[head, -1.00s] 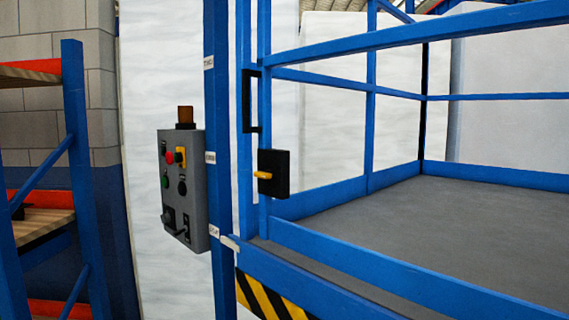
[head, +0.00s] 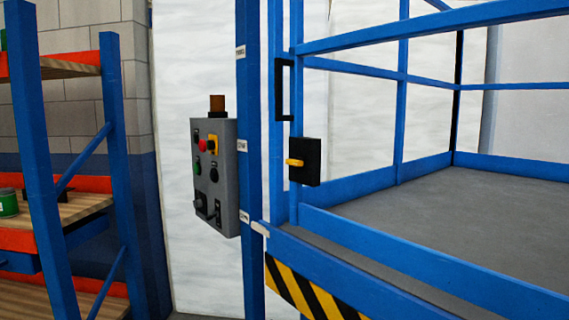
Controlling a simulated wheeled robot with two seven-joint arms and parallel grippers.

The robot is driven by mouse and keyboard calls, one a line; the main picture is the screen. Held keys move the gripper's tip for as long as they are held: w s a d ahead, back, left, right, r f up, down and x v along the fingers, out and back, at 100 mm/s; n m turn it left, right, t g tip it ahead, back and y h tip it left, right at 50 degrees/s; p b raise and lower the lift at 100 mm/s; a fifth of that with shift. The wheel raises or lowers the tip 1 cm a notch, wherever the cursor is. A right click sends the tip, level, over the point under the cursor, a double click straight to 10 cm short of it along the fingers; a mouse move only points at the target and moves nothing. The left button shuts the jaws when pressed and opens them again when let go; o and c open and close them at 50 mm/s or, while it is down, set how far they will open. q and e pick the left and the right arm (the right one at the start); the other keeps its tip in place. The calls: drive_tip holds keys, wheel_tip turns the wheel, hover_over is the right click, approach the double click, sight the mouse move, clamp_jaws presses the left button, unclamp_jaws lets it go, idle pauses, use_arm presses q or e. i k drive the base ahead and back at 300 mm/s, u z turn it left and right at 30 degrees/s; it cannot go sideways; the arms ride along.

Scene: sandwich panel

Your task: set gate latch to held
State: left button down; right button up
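The gate latch is a black box (head: 309,162) with a yellow lever (head: 295,162), mounted on the blue gate post at the centre of the head view. The yellow lever lies about level and points left. A black vertical gate handle (head: 284,90) is above it. Neither of my grippers shows in the head view.
A grey control box (head: 215,178) with red, green, yellow and black controls and an amber lamp (head: 217,104) is left of the blue mast (head: 250,130). A shelf rack (head: 112,150) stands at the left. A yellow-black striped edge (head: 310,290) is below the platform (head: 450,215).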

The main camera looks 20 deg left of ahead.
sight(298, 162)
drive_tip(key=k, duration=1.3)
drive_tip(key=u, duration=0.4)
drive_tip(key=i, duration=0.55)
drive_tip(key=u, duration=0.75)
drive_tip(key=i, duration=0.95)
drive_tip(key=z, duration=0.7)
drive_tip(key=i, duration=0.7)
drive_tip(key=z, duration=0.6)
